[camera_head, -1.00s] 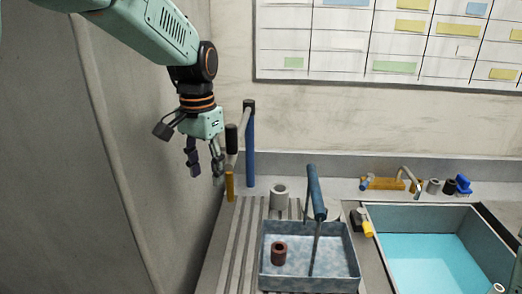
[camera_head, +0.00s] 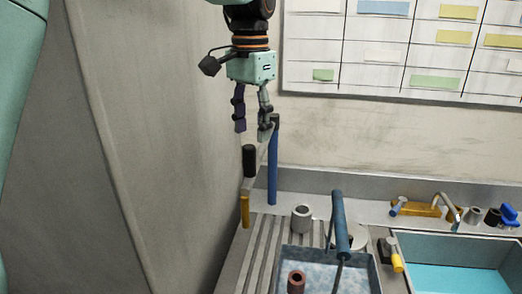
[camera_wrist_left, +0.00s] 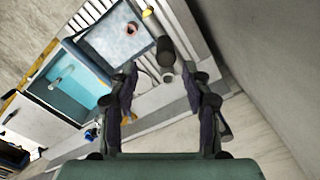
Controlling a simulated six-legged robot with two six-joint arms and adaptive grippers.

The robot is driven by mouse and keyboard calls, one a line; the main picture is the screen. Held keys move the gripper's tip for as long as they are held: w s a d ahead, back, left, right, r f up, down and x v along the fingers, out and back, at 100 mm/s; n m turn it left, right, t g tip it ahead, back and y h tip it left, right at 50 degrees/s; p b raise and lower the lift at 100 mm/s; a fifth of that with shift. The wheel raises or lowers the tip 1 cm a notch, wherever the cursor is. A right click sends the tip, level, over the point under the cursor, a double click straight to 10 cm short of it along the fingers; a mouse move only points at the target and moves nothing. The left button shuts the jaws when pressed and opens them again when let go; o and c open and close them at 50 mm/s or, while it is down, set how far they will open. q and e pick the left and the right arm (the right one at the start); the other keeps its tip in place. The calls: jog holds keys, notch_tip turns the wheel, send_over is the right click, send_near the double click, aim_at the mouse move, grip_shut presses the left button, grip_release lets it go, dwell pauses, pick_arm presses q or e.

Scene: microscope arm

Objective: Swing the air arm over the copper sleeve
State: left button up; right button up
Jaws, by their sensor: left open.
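The air arm is a blue post (camera_head: 272,170) at the back left of the counter, with a grey bar, a black grip (camera_head: 249,161) and a yellow nozzle (camera_head: 245,211) hanging below. The copper sleeve (camera_head: 296,281) is a reddish-brown hollow cylinder standing in the blue-grey tray (camera_head: 372,280), right of the nozzle. My left gripper (camera_head: 252,129) is open and empty, pointing down above the black grip. In the left wrist view the grip (camera_wrist_left: 166,53) shows between the fingertips, apparently beyond them. The sleeve also shows there (camera_wrist_left: 131,28). My right gripper is out of view.
A blue handle (camera_head: 340,222) rises over the tray. A grey hollow cylinder (camera_head: 302,218) stands behind it on the ribbed counter. A sink with turquoise water (camera_head: 450,278) is at right. A grey wall (camera_head: 170,130) stands close on the left.

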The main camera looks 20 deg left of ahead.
aim_at(249, 148)
pick_arm(q)
jog(key=shift+w+a, duration=0.2)
jog(key=shift+w, duration=0.15)
jog(key=shift+w+a, duration=0.2)
jog(key=shift+a, duration=0.1)
jog(key=f, duration=0.1)
jog(key=s+f, duration=0.1)
jog(key=f, duration=0.3)
jog(key=shift+s+d+p, duration=0.3)
jog(key=shift+s, duration=0.05)
jog(key=shift+w+a+f, duration=0.1)
jog(key=shift+w+f, duration=0.2)
jog(key=shift+f, duration=0.35)
jog(key=shift+w+a+f, duration=0.1)
jog(key=shift+w+f, duration=0.15)
jog(key=shift+f, duration=0.35)
jog(key=shift+a+f, duration=0.15)
jog(key=shift+a, duration=0.15)
jog(key=shift+s+d+r, duration=0.2)
jog(key=shift+s, duration=0.1)
jog(key=shift+c, duration=0.4)
jog(key=shift+s+d+r, duration=0.1)
jog(key=shift+d, duration=0.25)
jog(key=c, duration=0.3)
jog(key=shift+w+a+f, duration=0.2)
jog(key=shift+w+a, duration=0.1)
jog(key=shift+w, duration=0.05)
jog(key=c, duration=0.4)
jog(key=shift+s+d, duration=0.1)
grip_shut()
